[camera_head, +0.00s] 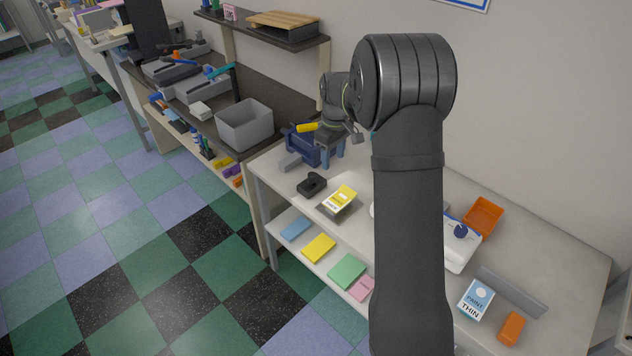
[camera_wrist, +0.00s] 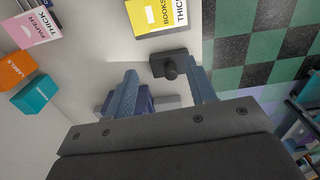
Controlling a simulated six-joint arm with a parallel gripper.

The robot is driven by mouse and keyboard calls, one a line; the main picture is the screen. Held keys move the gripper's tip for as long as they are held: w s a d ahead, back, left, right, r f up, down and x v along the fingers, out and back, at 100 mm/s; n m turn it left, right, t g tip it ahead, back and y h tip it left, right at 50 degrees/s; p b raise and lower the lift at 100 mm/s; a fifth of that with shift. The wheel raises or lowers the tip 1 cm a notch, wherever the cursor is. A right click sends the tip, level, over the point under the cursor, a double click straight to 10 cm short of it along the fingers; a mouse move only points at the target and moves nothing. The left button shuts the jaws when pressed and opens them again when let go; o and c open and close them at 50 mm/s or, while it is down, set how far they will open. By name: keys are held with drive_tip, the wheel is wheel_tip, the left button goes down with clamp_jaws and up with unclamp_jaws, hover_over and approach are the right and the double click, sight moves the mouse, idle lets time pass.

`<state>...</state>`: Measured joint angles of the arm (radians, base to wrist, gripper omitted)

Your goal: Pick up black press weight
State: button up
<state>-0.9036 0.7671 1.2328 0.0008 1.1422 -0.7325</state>
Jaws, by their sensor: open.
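The black press weight (camera_head: 312,185) is a small dark block with a round knob, resting on the light worktop near its front edge. In the wrist view the weight (camera_wrist: 168,64) shows just beyond the fingertips, between their lines and closer to the right finger. My gripper (camera_head: 332,155) is open and empty above the worktop, behind the weight in the head view. In the wrist view its two blue-grey fingers (camera_wrist: 163,80) stand wide apart. No contact with the weight shows.
A yellow-and-white book pack (camera_head: 341,197) lies close beside the weight. A dark blue holder (camera_head: 300,143) and a grey block (camera_head: 290,161) are near my gripper. A grey bin (camera_head: 245,125) stands on the darker bench at left. Pink, orange and teal boxes (camera_wrist: 36,95) appear in the wrist view.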

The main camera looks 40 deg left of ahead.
wheel_tip(320, 180, up, 5)
drive_tip(key=n, duration=0.1)
hover_over(312, 173)
wheel_tip(312, 173, down, 17)
drive_tip(key=shift+s+f, duration=0.15)
drive_tip(key=shift+f, duration=0.05)
drive_tip(key=shift+r, duration=0.1)
clamp_jaws()
